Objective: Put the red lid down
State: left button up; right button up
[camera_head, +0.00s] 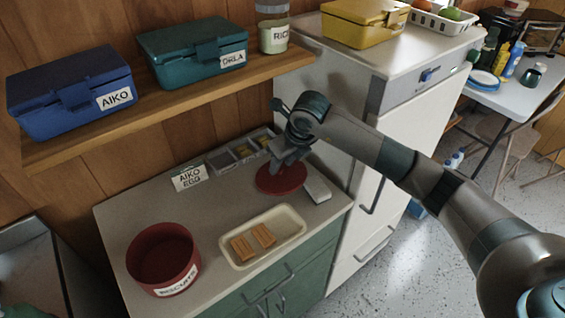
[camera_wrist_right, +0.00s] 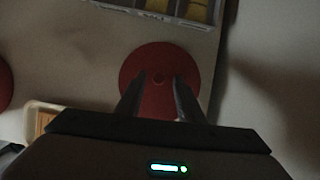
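The round red lid (camera_head: 281,180) lies flat on the counter, between the small compartment tray and the cream tray. In the right wrist view the lid (camera_wrist_right: 158,60) shows a small round knob at its middle. My right gripper (camera_head: 283,163) is just above the lid and points down at it. In the wrist view its two fingers (camera_wrist_right: 158,84) are apart, with clear space between them and the knob. A red tin (camera_head: 163,258) labelled BISCUITS stands open, without a lid, at the left front of the counter. My left gripper is not in view.
A cream tray (camera_head: 287,217) holds two brown wafer-like blocks (camera_head: 253,242). A sign reading AIKO EGG (camera_head: 190,177) and a compartment tray (camera_head: 240,152) stand at the back. A shelf (camera_head: 170,107) with boxes overhangs the counter; a white fridge (camera_head: 399,129) stands right.

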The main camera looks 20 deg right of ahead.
jog(key=shift+r, duration=0.15)
jog(key=shift+r+p, duration=0.45)
jog(key=shift+p, duration=0.25)
jog(key=shift+r, duration=0.2)
jog(key=b+v, duration=0.3)
jog(key=v, duration=0.8)
jog(key=shift+s+r, duration=0.2)
jog(key=shift+r, duration=0.05)
jog(key=shift+f, duration=0.1)
